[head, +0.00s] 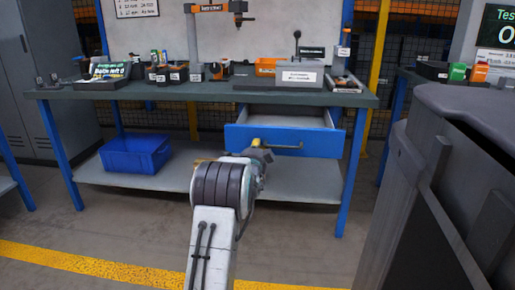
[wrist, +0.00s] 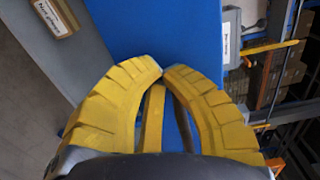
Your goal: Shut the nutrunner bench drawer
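The nutrunner bench drawer (head: 235,137) has a blue front and sits under the right part of the bench top. It stands pulled out, with its open top and pale inside visible. A bar handle (head: 287,148) is on its front. My gripper (head: 259,147) is in front of the drawer, near the left end of the handle. In the wrist view, the yellow fingers (wrist: 164,71) meet at their tips before a blue surface (wrist: 185,30), likely the drawer front. I see nothing held between them. Whether the tips touch the drawer is hard to tell.
The bench top (head: 200,91) carries bins, tools and a labelled grey box (head: 303,76). A blue bin (head: 135,153) stands on the lower shelf (head: 175,177). A large dark grey container (head: 400,200) stands close on the right. The floor left of my arm is clear.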

